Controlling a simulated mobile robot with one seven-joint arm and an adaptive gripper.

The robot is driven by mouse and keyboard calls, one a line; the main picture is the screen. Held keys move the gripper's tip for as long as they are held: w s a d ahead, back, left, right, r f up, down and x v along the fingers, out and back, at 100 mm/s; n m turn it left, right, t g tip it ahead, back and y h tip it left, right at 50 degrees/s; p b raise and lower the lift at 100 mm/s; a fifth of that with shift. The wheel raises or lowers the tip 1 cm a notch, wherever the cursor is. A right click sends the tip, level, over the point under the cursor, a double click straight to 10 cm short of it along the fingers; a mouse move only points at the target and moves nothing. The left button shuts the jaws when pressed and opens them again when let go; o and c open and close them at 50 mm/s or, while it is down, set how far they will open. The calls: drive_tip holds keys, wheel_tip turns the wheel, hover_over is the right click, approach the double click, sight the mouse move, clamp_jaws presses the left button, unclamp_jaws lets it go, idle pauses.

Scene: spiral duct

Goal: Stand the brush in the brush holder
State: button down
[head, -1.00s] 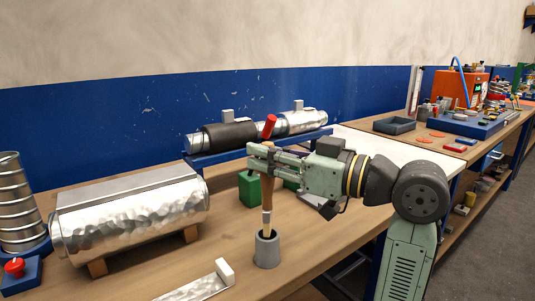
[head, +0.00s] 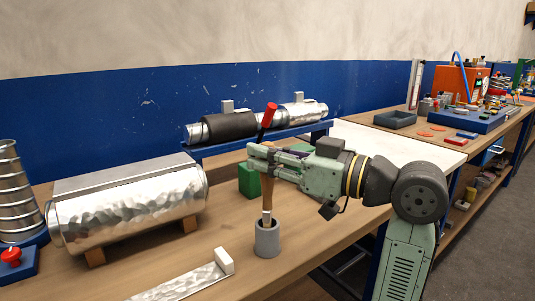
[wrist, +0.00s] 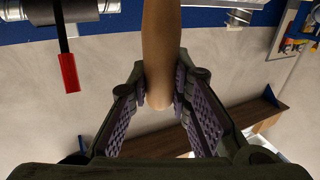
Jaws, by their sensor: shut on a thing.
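The brush (head: 267,188) has a brown wooden handle and a pale metal band near its lower end. It stands close to upright, and its lower end is inside the mouth of the grey cup-shaped brush holder (head: 267,240). The bristles are hidden in the holder, so I cannot tell if they touch its bottom. My gripper (head: 258,152) is shut on the upper part of the handle, above the holder. In the wrist view the handle (wrist: 160,45) runs between the fingers of my gripper (wrist: 162,98); the holder is not visible there.
A dented metal duct (head: 130,205) lies on wooden supports at left. Behind the brush stand a green block (head: 248,180) and a blue rack with a pipe and red-handled lever (head: 269,115). A metal strip with a white block (head: 224,261) lies in front. Bench is clear right of the holder.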

sight(267, 208)
drive_tip(key=shift+f+b, duration=1.3)
drive_tip(key=shift+f, duration=0.4)
drive_tip(key=c, duration=1.4)
unclamp_jaws()
drive_tip(key=v, duration=1.2)
